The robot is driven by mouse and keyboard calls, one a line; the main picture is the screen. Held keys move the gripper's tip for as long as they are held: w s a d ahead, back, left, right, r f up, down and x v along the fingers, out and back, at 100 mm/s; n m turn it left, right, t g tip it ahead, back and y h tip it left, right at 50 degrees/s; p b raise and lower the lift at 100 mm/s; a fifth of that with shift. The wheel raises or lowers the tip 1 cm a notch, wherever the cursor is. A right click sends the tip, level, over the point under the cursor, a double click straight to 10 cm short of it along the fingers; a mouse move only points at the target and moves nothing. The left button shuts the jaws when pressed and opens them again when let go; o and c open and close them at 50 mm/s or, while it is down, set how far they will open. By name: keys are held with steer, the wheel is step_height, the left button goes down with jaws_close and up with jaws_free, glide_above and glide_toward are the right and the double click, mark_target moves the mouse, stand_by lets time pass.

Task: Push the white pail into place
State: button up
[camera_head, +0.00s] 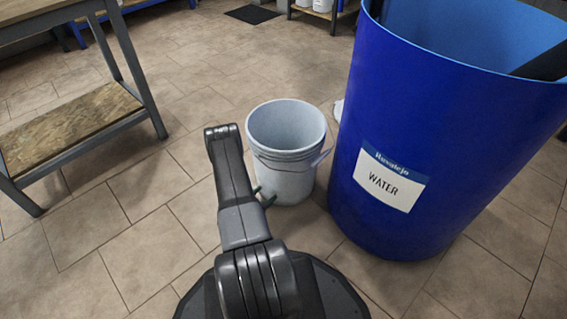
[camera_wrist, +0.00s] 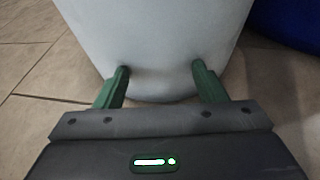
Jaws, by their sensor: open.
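The white pail (camera_head: 284,184) stands upright on the tiled floor, its top open and empty as far as I see, with a wire handle hanging at its right side. In the wrist view the pail's wall (camera_wrist: 155,40) fills the upper middle. My gripper (camera_wrist: 158,70) is open, its two green fingers spread apart with their tips at the pail's lower wall; I cannot tell for sure whether they touch. In the head view my arm hides most of my gripper (camera_head: 264,196), and only bits of green show at the pail's lower left side.
A large blue drum (camera_head: 400,110) labelled WATER stands close to the pail's right. A small white thing (camera_head: 338,110) shows behind, partly hidden by the drum. A metal-framed workbench with a lower wooden shelf (camera_head: 70,127) is at left. Open floor lies behind and left of the pail.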

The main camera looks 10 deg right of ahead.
steer(key=shift+w+d, duration=2)
steer(key=shift+d, duration=0.3)
steer(key=shift+w+d, duration=3.1)
steer(key=shift+d, duration=0.1)
steer(key=shift+w+d, duration=1.45)
steer(key=shift+d, duration=0.3)
steer(key=shift+w+d, duration=1.45)
steer(key=shift+d, duration=0.25)
steer(key=r+p+v, duration=0.1)
steer(key=p+v, duration=0.3)
steer(key=v, duration=0.3)
steer(key=shift+a+p, duration=0.2)
steer(key=shift+p, duration=0.15)
